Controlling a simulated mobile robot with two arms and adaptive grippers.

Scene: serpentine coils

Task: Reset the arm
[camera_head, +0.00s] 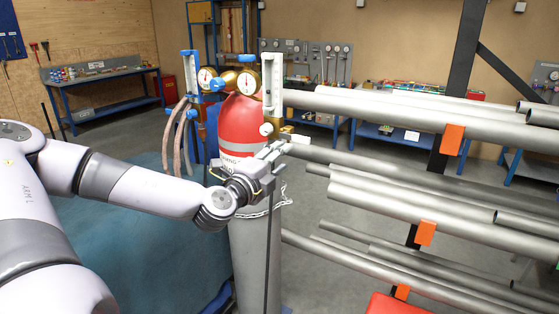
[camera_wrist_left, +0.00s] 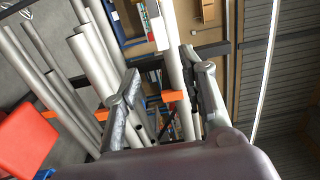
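My left arm (camera_head: 150,190) reaches in from the left in the head view. Its gripper (camera_head: 277,150) is in front of the red-topped gas cylinder (camera_head: 241,125), near the brass valve and gauges. In the left wrist view the two fingers of the left gripper (camera_wrist_left: 158,62) stand apart with nothing held between them. Grey pipes show beyond the fingers. Whether the gripper touches the cylinder cannot be told. My right gripper is in neither view.
A rack of long grey pipes (camera_head: 440,212) with orange supports (camera_head: 426,232) fills the right side. Pressure gauges (camera_head: 247,82) and hoses (camera_head: 180,125) are close to the arm. A red surface (camera_head: 392,306) is at the bottom. Workbenches (camera_head: 98,78) stand along the back wall.

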